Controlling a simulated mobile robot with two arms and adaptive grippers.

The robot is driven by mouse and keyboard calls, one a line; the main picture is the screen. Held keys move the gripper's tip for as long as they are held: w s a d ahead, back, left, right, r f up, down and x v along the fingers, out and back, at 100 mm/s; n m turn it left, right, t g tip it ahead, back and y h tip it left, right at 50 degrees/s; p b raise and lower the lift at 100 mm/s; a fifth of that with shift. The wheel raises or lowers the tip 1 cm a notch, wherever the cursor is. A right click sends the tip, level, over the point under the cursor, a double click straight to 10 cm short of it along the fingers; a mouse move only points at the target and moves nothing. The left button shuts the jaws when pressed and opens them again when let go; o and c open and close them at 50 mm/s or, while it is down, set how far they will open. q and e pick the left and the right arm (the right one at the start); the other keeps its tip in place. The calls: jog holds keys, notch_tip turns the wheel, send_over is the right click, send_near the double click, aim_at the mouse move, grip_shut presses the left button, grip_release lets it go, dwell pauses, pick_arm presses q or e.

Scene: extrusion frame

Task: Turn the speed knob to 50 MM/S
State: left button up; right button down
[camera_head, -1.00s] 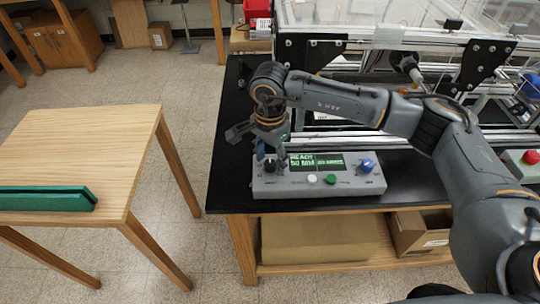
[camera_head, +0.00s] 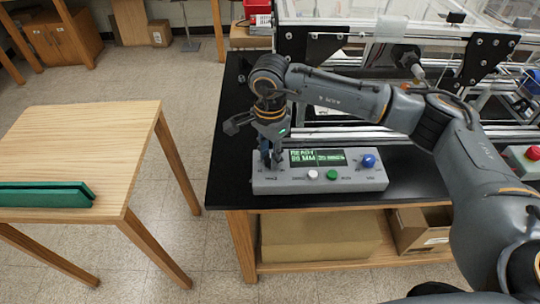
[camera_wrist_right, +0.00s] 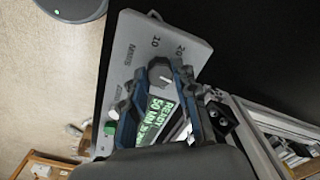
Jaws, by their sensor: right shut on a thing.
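The grey control box (camera_head: 322,184) sits on the front of the black bench. A small dark knob (camera_wrist_right: 160,73) with a white pointer is at its left end, largely hidden behind the fingers in the head view. In the right wrist view the marks 10 and 20 and a label that looks like MM/S show by it. My right gripper (camera_head: 271,159) points down and is shut on this knob, one finger on each side. The green display (camera_head: 317,158) shows READY above a line of figures; in the wrist view that line seems to start with 50 MM. My left gripper is out of view.
The box also bears a white button (camera_head: 312,175), a green button (camera_head: 332,175) and a blue knob (camera_head: 368,161). Aluminium rails and the extrusion frame stand behind it. A red button (camera_head: 532,153) is at the far right. A wooden table (camera_head: 85,135) holds a green object (camera_head: 45,194).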

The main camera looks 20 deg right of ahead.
jog(key=shift+f+m+b, duration=0.25)
jog(key=shift+m+b, duration=0.95)
jog(key=shift+b, duration=0.05)
jog(key=m+b, duration=0.2)
jog(key=shift+m, duration=0.4)
jog(key=m+b, duration=0.4)
jog(key=m, duration=0.1)
jog(key=shift+r, duration=0.1)
jog(key=m+b, duration=0.1)
jog(key=m, duration=0.2)
jog(key=m+b, duration=0.1)
jog(key=m, duration=0.2)
jog(key=shift+m+b, duration=0.4)
jog(key=m+b, duration=0.1)
jog(key=m, duration=0.4)
jog(key=shift+r, duration=0.15)
jog(key=shift+m+b, duration=0.3)
jog(key=shift+m, duration=0.1)
